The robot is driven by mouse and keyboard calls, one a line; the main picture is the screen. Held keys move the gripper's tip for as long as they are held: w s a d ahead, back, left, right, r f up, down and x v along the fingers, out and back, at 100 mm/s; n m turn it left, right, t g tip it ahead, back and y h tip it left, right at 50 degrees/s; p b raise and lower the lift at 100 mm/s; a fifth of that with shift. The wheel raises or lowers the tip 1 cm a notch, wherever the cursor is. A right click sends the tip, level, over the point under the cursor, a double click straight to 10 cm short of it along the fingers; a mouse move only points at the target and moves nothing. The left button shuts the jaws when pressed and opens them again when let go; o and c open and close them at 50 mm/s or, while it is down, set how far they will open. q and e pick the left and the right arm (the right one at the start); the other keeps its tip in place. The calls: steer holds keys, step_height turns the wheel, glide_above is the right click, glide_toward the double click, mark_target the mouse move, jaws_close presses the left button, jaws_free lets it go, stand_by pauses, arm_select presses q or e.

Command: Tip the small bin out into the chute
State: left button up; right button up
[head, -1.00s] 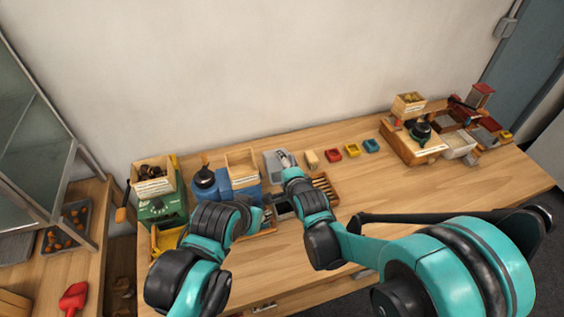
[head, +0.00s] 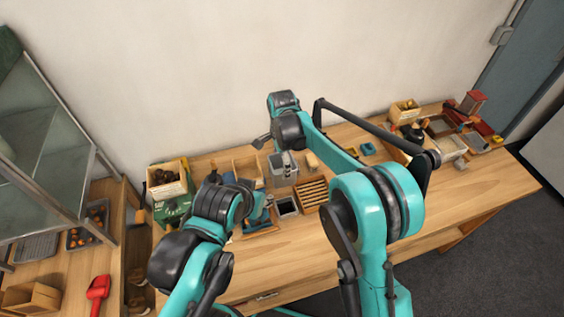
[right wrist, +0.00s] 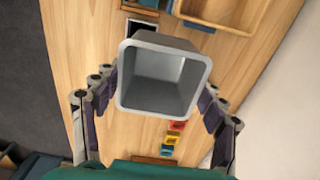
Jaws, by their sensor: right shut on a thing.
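The small bin (right wrist: 187,46) is a square grey open-topped box. In the right wrist view its opening faces the camera and its visible inside looks bare. My right gripper (right wrist: 163,88) is shut on it, with a finger at either side. In the head view the grey bin (head: 287,172) shows under my right wrist, near the back of the table; whether it touches the tabletop cannot be told. A dark square opening with a pale rim (head: 287,207) lies in front of it; I cannot tell if this is the chute. My left gripper (head: 258,212) is low beside that opening, its fingers unclear.
A slatted wooden tray (head: 311,193) lies right of the dark opening. A wooden box (head: 247,168) stands left of the bin. A green machine with a filled wooden box (head: 166,180) is farther left. Small coloured trays, including a teal one (head: 368,149), lie right. The front right tabletop is clear.

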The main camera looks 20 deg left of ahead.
steer(key=s+d+r+p, duration=0.1)
steer(key=s+r+p, duration=0.1)
steer(key=s+r, duration=0.3)
steer(key=shift+s+d+r+p, duration=0.3)
steer(key=shift+d+r+p, duration=0.1)
steer(key=shift+r, duration=0.45)
